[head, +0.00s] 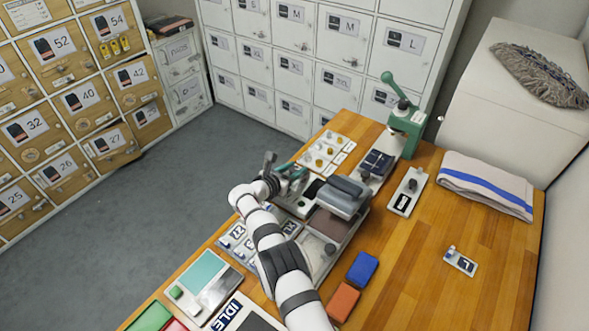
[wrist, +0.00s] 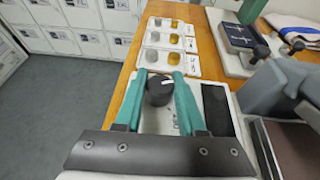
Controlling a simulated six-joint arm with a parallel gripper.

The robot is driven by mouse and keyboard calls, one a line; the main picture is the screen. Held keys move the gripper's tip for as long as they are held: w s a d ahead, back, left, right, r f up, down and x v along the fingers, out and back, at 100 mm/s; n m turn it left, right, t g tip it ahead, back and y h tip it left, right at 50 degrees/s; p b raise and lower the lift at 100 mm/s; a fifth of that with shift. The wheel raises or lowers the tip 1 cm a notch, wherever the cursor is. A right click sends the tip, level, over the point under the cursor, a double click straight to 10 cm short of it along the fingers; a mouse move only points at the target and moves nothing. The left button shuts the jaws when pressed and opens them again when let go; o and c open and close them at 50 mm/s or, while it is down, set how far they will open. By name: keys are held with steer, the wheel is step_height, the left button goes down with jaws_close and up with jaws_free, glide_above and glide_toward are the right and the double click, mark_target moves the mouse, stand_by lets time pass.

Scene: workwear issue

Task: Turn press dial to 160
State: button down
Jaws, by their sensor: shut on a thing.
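The press dial (wrist: 158,93) is a dark round knob with a white pointer line, on a pale panel at the left end of the press. In the wrist view the pointer line points right and slightly up. My gripper (wrist: 160,78) has its green fingers closed on either side of the dial. The panel's scale marks are mostly hidden and not readable, and a dark display strip (wrist: 217,112) beside the dial shows no legible number. In the head view my gripper (head: 287,171) is at the grey press (head: 342,199), and I cannot make out the dial there.
Plates with silver and gold pieces (head: 325,152) lie beyond the dial. A green lever press (head: 407,126) stands at the back. Blue (head: 361,269) and orange (head: 343,301) blocks lie nearer.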

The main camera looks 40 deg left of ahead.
steer(key=shift+m+h, duration=0.3)
steer(key=shift+h, duration=0.1)
steer(key=c, duration=0.5)
jaws_free()
steer(key=shift+s, duration=0.1)
steer(key=v, duration=1.5)
steer(key=shift+s+r, duration=0.25)
steer(key=shift+s, duration=0.05)
